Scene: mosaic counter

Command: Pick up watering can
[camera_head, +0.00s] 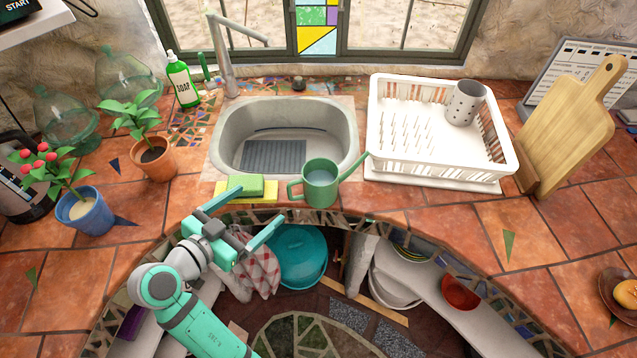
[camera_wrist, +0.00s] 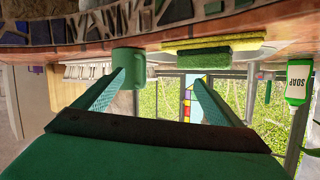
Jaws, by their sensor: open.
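The watering can (camera_head: 320,186) is small and green, with a handle on its left and a spout rising to the right. It stands upright on the counter's front edge, just in front of the sink. In the wrist view, which is upside down, the can (camera_wrist: 128,57) shows beyond the left finger, which hides part of it. My gripper (camera_head: 253,210) is open and empty, left of the can and apart from it, near the counter edge. Both fingers also show in the wrist view (camera_wrist: 158,78), spread apart.
A green and yellow sponge (camera_head: 240,187) lies left of the can. Behind are the sink (camera_head: 225,142) and a white dish rack (camera_head: 440,168). A soap bottle (camera_head: 183,82) and potted plants (camera_head: 156,160) stand to the left.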

